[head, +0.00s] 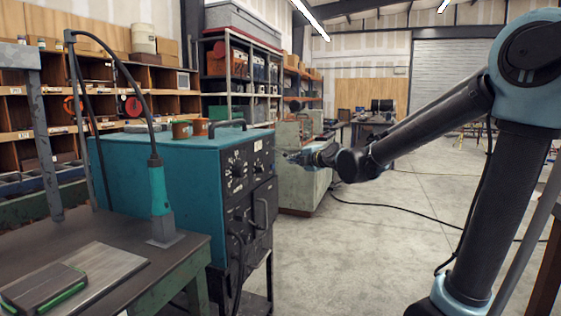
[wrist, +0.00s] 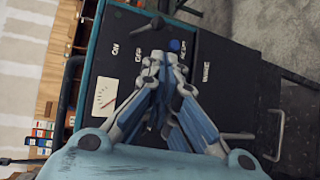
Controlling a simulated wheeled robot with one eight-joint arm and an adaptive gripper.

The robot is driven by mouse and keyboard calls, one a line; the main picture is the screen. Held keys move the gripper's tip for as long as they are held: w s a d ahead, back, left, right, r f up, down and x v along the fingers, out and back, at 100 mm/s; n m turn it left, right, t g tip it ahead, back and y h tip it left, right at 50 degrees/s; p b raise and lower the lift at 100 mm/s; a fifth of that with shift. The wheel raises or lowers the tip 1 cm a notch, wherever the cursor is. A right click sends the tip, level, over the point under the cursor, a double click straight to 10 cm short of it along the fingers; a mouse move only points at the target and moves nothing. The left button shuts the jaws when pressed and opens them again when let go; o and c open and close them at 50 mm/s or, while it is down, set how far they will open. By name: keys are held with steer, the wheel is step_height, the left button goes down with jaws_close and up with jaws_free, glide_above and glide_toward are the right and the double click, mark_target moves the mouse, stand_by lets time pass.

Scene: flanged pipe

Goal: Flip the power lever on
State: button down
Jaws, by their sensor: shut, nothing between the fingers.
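The power unit is a teal cabinet (head: 150,180) with a black front panel (head: 250,190), in the left half of the head view. In the wrist view the panel (wrist: 225,75) appears turned, with ON and OFF labels. A dark lever-like bar with a round end (wrist: 157,21) shows near these labels at the top; I take it for the power lever, but its position is unclear. My gripper (wrist: 157,62) is shut and empty in front of the panel, its tips near the OFF label. In the head view my gripper (head: 290,157) is right of the panel; contact cannot be told.
A gauge (wrist: 104,95) and a blue button (wrist: 175,45) are on the panel. A metal workbench (head: 110,255) is at the lower left. Open concrete floor (head: 370,250) lies to the right, with a cable across it.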

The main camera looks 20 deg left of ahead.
steer(key=shift+w+a+r, duration=0.1)
steer(key=shift+a+r, duration=0.1)
steer(key=shift+a, duration=0.2)
steer(key=x, duration=1)
steer(key=shift+d+r+n, duration=0.1)
steer(key=shift+d+n, duration=0.1)
steer(key=shift+n, duration=0.1)
stand_by(0.5)
